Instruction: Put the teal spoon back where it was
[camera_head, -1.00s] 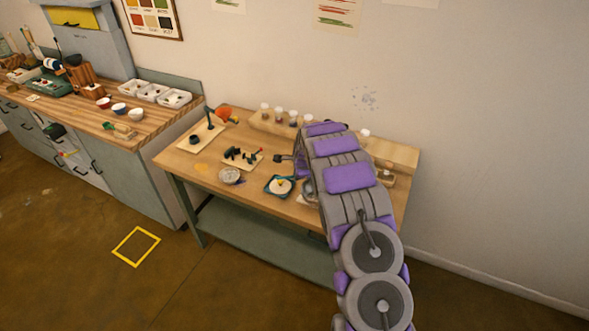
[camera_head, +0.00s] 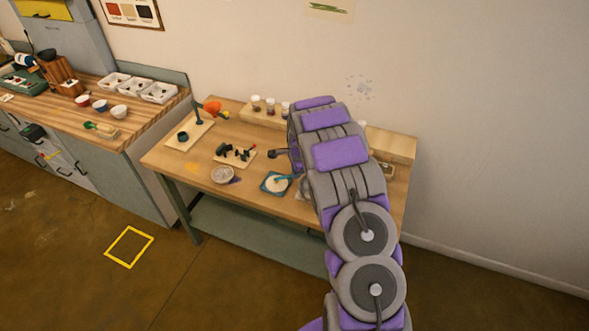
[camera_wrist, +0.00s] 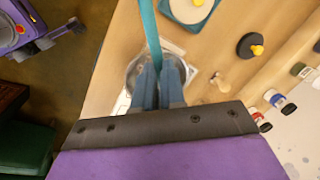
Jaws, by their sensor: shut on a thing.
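The teal spoon (camera_wrist: 151,32) is a long teal strip in the wrist view, running from my fingertips to the top edge. My gripper (camera_wrist: 159,78) is shut on it. In the head view the spoon (camera_head: 285,178) reaches over a white dish on a blue tray (camera_head: 265,188); whether it touches the dish is unclear. In the wrist view the tray (camera_wrist: 170,12) is at the top. Below my fingers is a round, shiny bowl (camera_wrist: 133,72) on a pale square base, partly covered by them. My arm hides the gripper in the head view.
A grey bowl (camera_head: 223,175), a board with dark pieces (camera_head: 236,162) and a board with a dark cup (camera_head: 193,138) stand left of the tray. Jars (camera_head: 256,103) line the back shelf. A black disc with a yellow knob (camera_wrist: 249,46) lies right of the bowl.

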